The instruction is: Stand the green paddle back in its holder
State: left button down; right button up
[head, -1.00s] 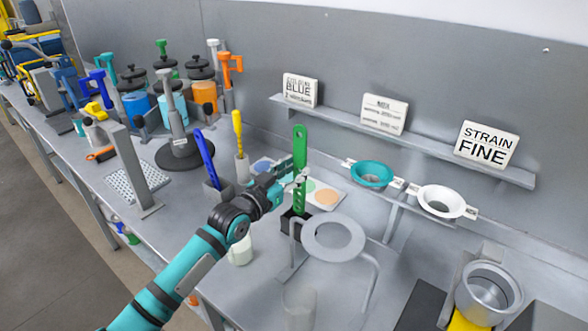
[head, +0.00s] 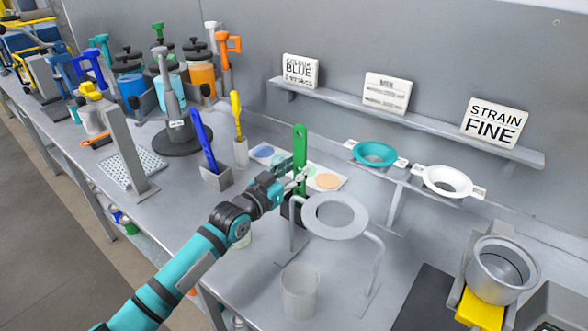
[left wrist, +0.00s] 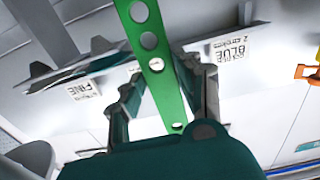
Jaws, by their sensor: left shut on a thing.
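The green paddle (head: 300,148), with a row of holes, stands nearly upright. My left gripper (head: 299,184) is shut on it. In the left wrist view the paddle (left wrist: 152,55) runs between the two fingers (left wrist: 163,103). The small dark holder (head: 291,212) is directly below the gripper. The paddle's lower end is hidden by the gripper and the holder, so I cannot tell how deep it sits. My right gripper is not in view.
A ring stand (head: 335,216) is close on the right of the holder, with a clear beaker (head: 300,290) in front. A blue paddle (head: 203,140) and a yellow one (head: 236,115) stand to the left. A colour card (head: 340,179) lies behind.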

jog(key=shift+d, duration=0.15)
pick_arm(q)
jog(key=c, duration=0.8)
grip_release()
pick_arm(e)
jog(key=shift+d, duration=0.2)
pick_arm(q)
jog(key=v, duration=1.2)
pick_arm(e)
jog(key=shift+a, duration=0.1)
